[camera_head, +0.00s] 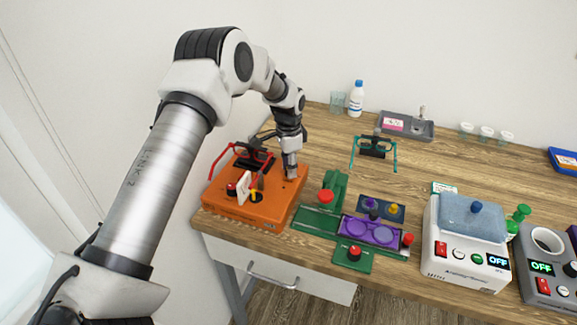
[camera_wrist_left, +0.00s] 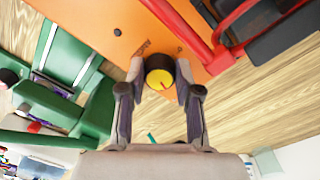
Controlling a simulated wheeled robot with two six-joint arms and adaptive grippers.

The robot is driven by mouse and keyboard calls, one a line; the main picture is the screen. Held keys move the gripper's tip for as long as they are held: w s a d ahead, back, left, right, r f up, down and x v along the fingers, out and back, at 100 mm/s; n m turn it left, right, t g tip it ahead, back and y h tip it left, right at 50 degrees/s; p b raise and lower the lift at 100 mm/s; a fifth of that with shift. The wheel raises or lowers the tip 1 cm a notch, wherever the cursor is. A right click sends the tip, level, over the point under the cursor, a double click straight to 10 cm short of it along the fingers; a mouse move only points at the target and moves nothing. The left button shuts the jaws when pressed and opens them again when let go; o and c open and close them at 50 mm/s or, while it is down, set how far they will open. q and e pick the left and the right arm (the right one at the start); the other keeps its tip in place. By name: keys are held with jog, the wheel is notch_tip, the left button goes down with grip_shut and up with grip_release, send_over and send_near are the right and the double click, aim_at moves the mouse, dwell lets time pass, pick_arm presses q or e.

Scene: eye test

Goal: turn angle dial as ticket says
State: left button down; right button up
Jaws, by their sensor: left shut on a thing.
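My left gripper (camera_head: 290,174) reaches down onto the right rear part of the orange box (camera_head: 272,213). In the left wrist view, the gripper (camera_wrist_left: 160,71) is shut around a round dial (camera_wrist_left: 158,81) with a yellow face and a small red mark. The dial sits on the orange surface (camera_wrist_left: 105,22); dark print beside it is partly hidden and unreadable. In the head view the gripper hides the dial. A white card (camera_head: 243,188) stands on the box's front left part; its writing is too small to read. My right gripper is not in view.
Red glasses (camera_head: 233,150) are on the orange box, close to the gripper. Green glasses (camera_head: 373,147) stand behind on the table. A green fixture with a purple tray (camera_head: 372,231) is to the right, then a white device (camera_head: 462,253).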

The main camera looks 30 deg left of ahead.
pick_arm(q)
jog(key=shift+s+d+f, duration=0.1)
jog(key=shift+s+f, duration=0.15)
jog(key=shift+f, duration=0.1)
jog(key=c, duration=1)
grip_release()
jog(key=shift+o, duration=1)
jog(key=shift+w, duration=0.15)
jog(key=shift+w+d, duration=0.1)
jog(key=shift+w, duration=0.1)
notch_tip(320, 180, up, 12)
jog(key=shift+w+a, duration=0.2)
